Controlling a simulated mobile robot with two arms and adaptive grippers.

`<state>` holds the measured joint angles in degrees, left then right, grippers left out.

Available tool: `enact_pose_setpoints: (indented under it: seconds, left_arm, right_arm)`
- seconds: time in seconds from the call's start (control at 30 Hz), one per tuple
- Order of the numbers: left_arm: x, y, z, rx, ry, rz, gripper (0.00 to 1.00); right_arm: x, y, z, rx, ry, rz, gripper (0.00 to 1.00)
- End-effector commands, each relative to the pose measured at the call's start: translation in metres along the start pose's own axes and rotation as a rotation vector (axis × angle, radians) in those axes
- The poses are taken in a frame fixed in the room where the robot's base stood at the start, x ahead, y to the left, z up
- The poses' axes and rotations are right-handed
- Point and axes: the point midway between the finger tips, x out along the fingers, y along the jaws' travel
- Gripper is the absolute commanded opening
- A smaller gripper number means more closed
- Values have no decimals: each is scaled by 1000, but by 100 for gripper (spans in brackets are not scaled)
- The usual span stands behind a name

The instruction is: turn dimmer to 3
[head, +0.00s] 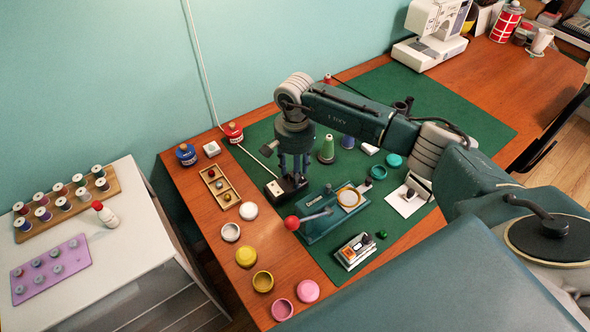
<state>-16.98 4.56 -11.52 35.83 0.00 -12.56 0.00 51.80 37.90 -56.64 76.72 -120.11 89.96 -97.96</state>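A small dark box with a pale top (286,190) sits on the left part of the green mat, with a white cord running to it from the wall; it looks like the dimmer. My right gripper (294,174) reaches in from the right and points straight down over this box, its fingertips at or just above the top. The fingers cover most of the top, so a knob and any numbers on it cannot be made out. Whether the fingers touch or grip anything is unclear. My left gripper is not in view.
A green press with a red ball handle (332,216) stands just right of the dimmer. A small device with an orange part (355,250) lies in front. A wooden tray (232,204) and several round pots are left. Green mat (466,103) is clear at back right.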

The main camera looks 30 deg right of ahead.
Motion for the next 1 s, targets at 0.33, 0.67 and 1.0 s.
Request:
enact_pose_setpoints:
  seconds: [0.33, 0.67, 1.0]
  left_arm:
    - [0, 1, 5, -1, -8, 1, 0]
    - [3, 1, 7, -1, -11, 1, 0]
    - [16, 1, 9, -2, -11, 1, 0]
  right_arm:
    - [0, 0, 0, 0, 0, 0, 0]
    - [0, 0, 0, 27, 0, 0, 0]
    - [1, 0, 0, 226, 1, 0, 0]
